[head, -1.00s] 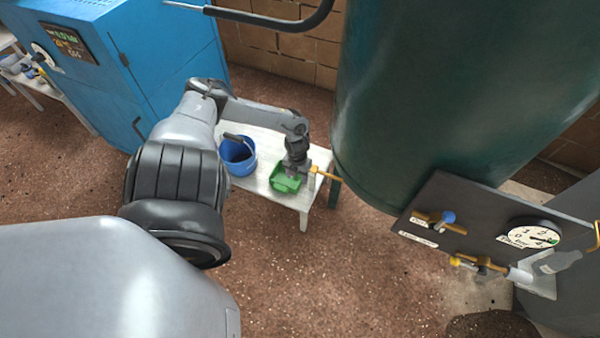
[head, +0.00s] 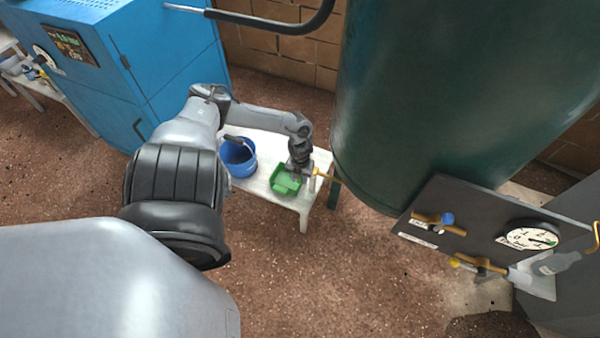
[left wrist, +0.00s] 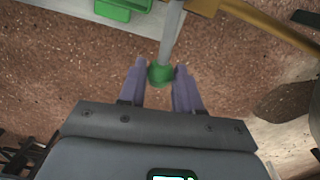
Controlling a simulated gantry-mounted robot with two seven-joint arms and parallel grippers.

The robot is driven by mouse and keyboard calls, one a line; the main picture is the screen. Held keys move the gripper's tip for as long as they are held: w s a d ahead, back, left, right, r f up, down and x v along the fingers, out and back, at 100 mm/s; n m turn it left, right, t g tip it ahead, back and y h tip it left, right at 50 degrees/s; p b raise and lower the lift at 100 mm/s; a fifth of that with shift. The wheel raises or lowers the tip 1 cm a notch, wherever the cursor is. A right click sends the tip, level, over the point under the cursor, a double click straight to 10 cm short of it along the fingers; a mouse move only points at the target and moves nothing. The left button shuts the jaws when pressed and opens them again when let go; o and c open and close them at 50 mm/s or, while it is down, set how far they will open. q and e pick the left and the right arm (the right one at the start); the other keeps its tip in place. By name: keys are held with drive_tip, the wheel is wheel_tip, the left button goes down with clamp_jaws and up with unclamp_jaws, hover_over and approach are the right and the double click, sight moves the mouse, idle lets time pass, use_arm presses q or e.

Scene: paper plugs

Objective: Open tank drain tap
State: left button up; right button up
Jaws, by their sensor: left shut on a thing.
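The tank (head: 455,90) is a tall dark green cylinder. Its drain tap (head: 322,175) is a brass pipe reaching left from the tank's lower left side. In the left wrist view the brass pipe (left wrist: 262,22) crosses the top right, and a grey lever (left wrist: 171,38) with a green knob (left wrist: 160,74) comes down from it. My left gripper (left wrist: 160,70) has its two fingers on either side of the knob and is shut on it. In the head view the left gripper (head: 300,172) is beside the tap and hides the lever. My right gripper is not in view.
A low white table (head: 262,142) holds a blue bucket (head: 238,157) and a green tray (head: 285,182) close to the tap. A dark panel (head: 470,205) with a gauge (head: 530,237) stands right of them. A blue cabinet (head: 150,60) is at the back left.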

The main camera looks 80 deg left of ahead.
use_arm(q)
drive_tip(key=shift+w+d+n, duration=0.2)
drive_tip(key=shift+w+n, duration=0.4)
drive_tip(key=shift+n, duration=0.2)
drive_tip(key=shift+w+p, duration=0.1)
drive_tip(key=shift+p, duration=0.25)
drive_tip(key=w+n, duration=0.1)
drive_tip(key=w+n+p, duration=0.1)
drive_tip(key=n, duration=0.1)
drive_tip(key=shift+d, duration=0.2)
idle(0.6)
